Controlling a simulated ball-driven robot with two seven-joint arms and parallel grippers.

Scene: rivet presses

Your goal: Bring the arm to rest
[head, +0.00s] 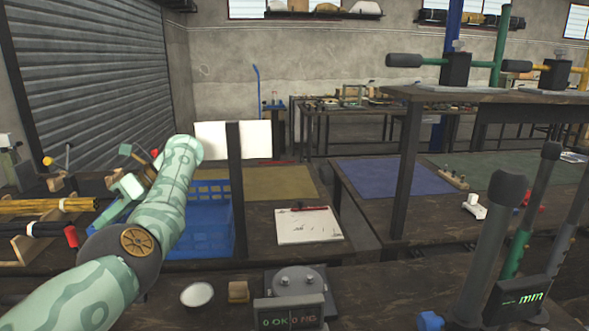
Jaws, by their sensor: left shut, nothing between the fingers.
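My left arm, pale green with darker wavy bands, comes in from the lower left. It bends at a dark joint and its forearm rises in front of the blue crate (215,225). My left gripper (128,187) seems to show as a pale green part just left of the forearm, over the left bench. It is shut and looks empty. Its fingertips are small and partly hidden, so I cannot tell whether they touch anything. My right gripper is not in view.
A counter display (290,314), a white dish (197,294) and a small wooden block (238,291) stand on the near bench. Grey lever handles (495,240) rise at right. A dark post (236,190) stands right of my forearm. A clipboard (308,226) lies beyond.

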